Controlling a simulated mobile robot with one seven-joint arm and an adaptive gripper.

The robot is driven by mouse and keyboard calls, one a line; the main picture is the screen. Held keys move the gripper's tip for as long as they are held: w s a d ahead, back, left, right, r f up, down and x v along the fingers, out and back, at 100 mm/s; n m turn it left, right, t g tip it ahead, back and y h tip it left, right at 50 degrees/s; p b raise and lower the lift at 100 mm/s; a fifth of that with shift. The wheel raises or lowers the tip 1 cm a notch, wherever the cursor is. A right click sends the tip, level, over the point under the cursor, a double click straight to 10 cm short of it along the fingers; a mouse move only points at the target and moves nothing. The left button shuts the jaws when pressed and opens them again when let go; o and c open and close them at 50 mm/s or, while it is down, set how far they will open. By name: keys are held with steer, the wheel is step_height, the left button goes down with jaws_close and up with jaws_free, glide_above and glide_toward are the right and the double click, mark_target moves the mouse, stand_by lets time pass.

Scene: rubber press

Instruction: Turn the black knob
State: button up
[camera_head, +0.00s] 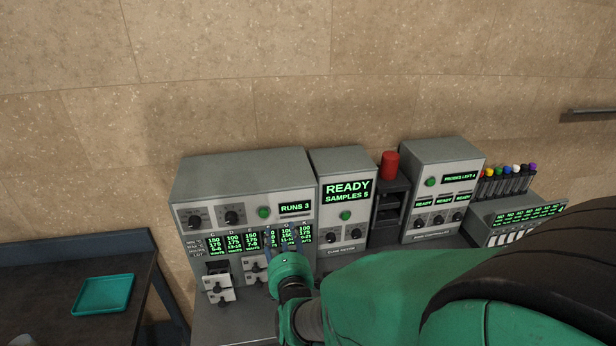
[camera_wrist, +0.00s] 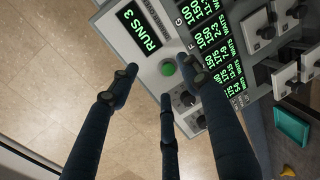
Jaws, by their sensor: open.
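The left grey press unit has two black knobs on its upper left face, a left one (camera_head: 195,221) and a right one (camera_head: 233,216). Both show in the wrist view as a nearer knob (camera_wrist: 187,98) and a farther knob (camera_wrist: 202,121), partly near my fingers. My gripper (camera_head: 282,242) is open and empty in front of the lower right of this unit's face, to the right of and below the two knobs. In the wrist view, the dark fingers of my gripper (camera_wrist: 155,85) are spread apart. I cannot tell whether any finger touches the unit.
A green button (camera_head: 263,212) and a "RUNS 3" display (camera_head: 295,208) lie right of the knobs. A cure meter (camera_head: 342,190) and another controller (camera_head: 440,185) with more knobs stand to the right. A teal tray (camera_head: 103,294) lies left.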

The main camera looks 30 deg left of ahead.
mark_target(231, 222)
steer(key=s+a+f+n+y+p, duration=0.2)
steer(key=s+a+n, duration=0.4)
steer(key=s, duration=0.5)
steer(key=shift+s+a+f+y+p, duration=0.15)
steer(key=shift+a+y+p, duration=0.25)
steer(key=shift+a+p, duration=0.2)
steer(key=p+x, duration=0.2)
steer(key=x, duration=1.1)
steer(key=shift+w+a, duration=0.2)
steer(key=shift+w, duration=0.2)
steer(key=c, duration=1.1)
